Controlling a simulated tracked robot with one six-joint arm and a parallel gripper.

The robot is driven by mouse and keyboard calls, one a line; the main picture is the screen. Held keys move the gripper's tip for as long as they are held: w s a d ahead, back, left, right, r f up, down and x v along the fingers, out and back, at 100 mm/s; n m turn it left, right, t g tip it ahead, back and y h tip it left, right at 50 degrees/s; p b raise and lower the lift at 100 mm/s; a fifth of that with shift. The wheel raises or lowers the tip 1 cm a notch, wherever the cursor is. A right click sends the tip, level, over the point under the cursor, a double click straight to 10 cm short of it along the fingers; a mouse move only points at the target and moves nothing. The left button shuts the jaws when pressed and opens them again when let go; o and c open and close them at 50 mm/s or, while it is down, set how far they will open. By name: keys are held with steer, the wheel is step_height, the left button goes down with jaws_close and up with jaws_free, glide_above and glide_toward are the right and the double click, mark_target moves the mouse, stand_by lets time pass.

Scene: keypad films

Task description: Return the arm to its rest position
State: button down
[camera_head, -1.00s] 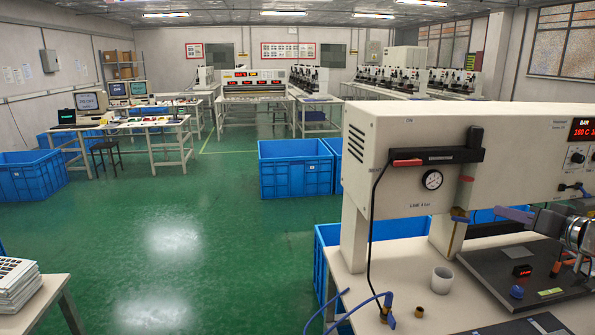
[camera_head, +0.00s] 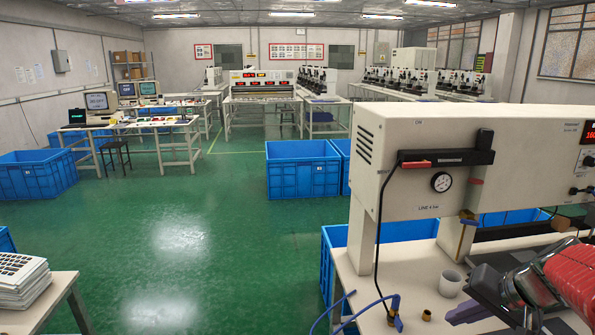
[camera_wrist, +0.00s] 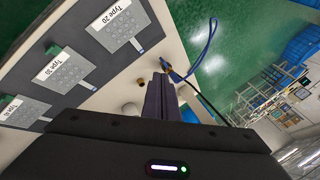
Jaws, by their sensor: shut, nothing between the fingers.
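My gripper (camera_head: 466,312) is at the lower right of the head view, with its purple fingers low over the white bench (camera_head: 352,285). My dark wrist and red arm link come in from the right edge. In the wrist view the purple fingers (camera_wrist: 158,97) lie together, shut and empty. Beyond them are the bench top and a small brass cup. No film is in the fingers. The rest position itself is not marked in either view.
The cream press (camera_head: 408,150) with its gauge stands behind my gripper. A white cup (camera_head: 449,284) and a blue hose (camera_head: 372,302) are close by. The wrist view shows a dark board (camera_wrist: 85,65) with several labelled keypads.

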steer(key=s+a+n+h, duration=0.1)
steer(key=s+a+n, duration=0.3)
steer(key=a, duration=0.7)
steer(key=s+a+r+n+h, duration=0.1)
steer(key=s+a+n, duration=0.2)
steer(key=s+a, duration=0.5)
steer(key=a, duration=0.2)
steer(key=shift+s+a+r+n+g, duration=0.2)
steer(key=shift+s+a+n+g, duration=0.1)
steer(key=shift+s+a+n, duration=0.1)
steer(key=c, duration=2.5)
jaws_free()
steer(key=shift+c, duration=0.2)
